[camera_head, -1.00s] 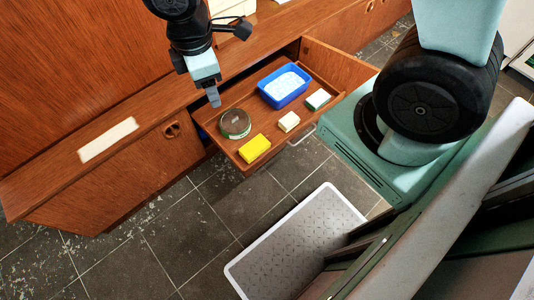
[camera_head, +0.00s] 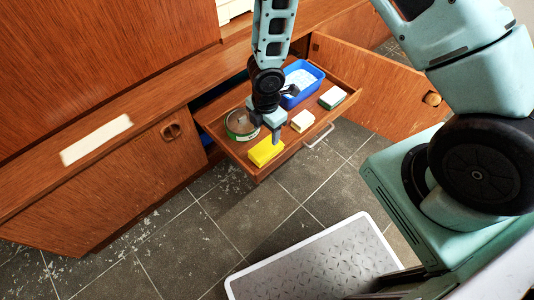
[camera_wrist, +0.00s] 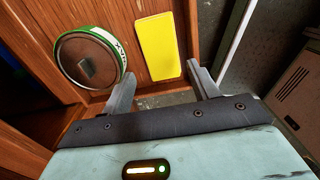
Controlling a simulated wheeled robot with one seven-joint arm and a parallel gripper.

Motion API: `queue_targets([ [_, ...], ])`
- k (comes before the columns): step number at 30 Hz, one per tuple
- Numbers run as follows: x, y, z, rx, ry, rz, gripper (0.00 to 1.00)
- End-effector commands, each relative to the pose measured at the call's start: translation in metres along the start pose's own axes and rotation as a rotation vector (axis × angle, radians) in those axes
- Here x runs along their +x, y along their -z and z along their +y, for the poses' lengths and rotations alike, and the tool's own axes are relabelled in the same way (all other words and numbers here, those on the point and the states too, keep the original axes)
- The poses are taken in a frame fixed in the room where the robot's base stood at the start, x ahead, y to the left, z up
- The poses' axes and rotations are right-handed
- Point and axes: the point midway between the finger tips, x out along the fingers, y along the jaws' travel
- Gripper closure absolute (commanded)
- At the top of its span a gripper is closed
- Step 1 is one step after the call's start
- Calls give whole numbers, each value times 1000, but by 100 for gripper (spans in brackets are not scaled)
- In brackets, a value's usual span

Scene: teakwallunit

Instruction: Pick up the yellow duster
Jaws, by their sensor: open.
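The yellow duster (camera_head: 265,151) lies flat in the front left corner of the open wooden drawer (camera_head: 247,157). In the wrist view the duster (camera_wrist: 157,46) is a bright yellow rectangle just beyond the fingertips, roughly between their lines. My gripper (camera_head: 275,133) hangs over the drawer, just above and behind the duster in the head view. In the wrist view my gripper (camera_wrist: 163,82) is open and empty, its fingers spread to either side. The gap between fingers and duster is hard to judge.
A round green-rimmed tin (camera_head: 240,125) sits left of the duster; it also shows in the wrist view (camera_wrist: 88,58). A cream block (camera_head: 302,121), a green-and-white block (camera_head: 332,98) and a blue tub (camera_head: 304,78) share the drawer. An open cabinet door (camera_head: 375,88) stands to the right.

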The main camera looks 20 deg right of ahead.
Motion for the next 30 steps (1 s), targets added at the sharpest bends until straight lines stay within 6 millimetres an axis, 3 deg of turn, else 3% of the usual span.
queue_targets([
  [1, 16, 0, -1, -3, 2, -1, 40],
  [3, 26, 1, 0, -3, 1, -1, 40],
  [14, 50, 0, -1, 0, 1, -1, 40],
  [22, 90, 1, -2, -2, 1, -1, 40],
  [30, 92, 0, -1, 1, -1, -1, 40],
])
